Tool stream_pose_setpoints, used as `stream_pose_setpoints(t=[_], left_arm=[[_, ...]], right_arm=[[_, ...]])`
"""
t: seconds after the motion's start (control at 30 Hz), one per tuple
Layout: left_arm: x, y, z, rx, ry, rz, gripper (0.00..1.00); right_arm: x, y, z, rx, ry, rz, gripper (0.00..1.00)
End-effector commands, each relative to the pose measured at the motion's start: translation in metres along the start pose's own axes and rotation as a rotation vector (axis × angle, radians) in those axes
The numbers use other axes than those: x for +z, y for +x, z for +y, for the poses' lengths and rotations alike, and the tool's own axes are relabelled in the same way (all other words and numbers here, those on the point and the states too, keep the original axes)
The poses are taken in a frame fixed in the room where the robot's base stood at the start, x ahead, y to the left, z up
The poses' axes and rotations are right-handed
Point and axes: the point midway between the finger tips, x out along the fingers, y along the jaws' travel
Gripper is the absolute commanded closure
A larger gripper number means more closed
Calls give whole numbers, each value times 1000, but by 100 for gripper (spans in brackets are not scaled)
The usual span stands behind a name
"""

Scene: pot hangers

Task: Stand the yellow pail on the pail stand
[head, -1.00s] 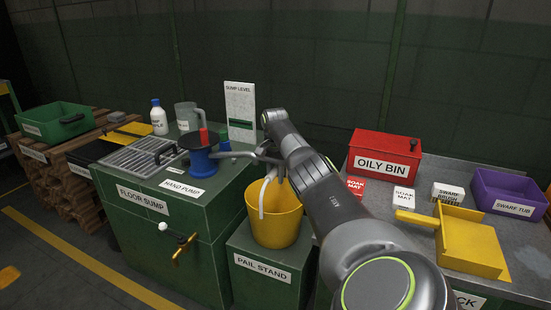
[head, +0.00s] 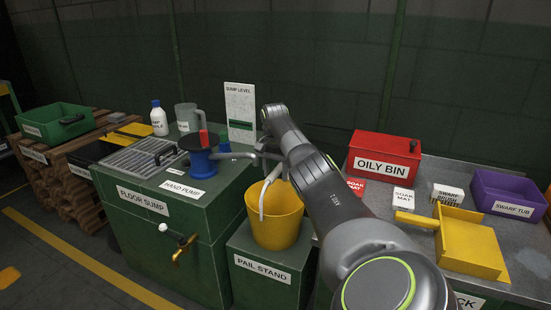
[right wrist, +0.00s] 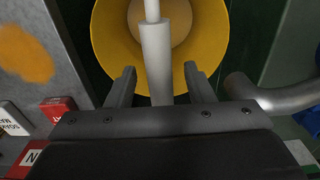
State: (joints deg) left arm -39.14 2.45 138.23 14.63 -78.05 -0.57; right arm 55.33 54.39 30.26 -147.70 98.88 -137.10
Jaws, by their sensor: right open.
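The yellow pail (head: 281,222) stands upright on the green pail stand (head: 252,285), its white handle (head: 265,193) raised and leaning. My right gripper (head: 262,153) is above the pail at the top of the handle, partly hidden by my own arm. In the right wrist view, its open fingers (right wrist: 160,76) lie on either side of the handle's thick grip (right wrist: 156,50), with gaps showing on both sides. The yellow pail (right wrist: 108,37) is below them. My left gripper is not in view.
The blue hand pump (head: 202,160) stands on the floor sump (head: 145,201), with its grey spout (head: 232,155) close to my right gripper. The red oily bin (head: 383,157), yellow dustpan (head: 470,242) and purple swarf tub (head: 508,193) occupy the right bench.

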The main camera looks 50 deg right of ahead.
Motion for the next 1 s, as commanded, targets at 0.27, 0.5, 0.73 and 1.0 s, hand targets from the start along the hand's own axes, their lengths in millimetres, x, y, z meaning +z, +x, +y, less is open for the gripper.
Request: stream_pose_setpoints(t=[0.27,0.5,0.73,1.0], left_arm=[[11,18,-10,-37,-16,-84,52],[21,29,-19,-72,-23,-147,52],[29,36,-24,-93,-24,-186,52],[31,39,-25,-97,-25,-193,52]], right_arm=[[-1,-73,-1,-5,1,2,52],[0,-126,0,-4,0,1,52],[0,-151,0,-2,0,0,52],[0,-154,0,-1,0,1,52]])
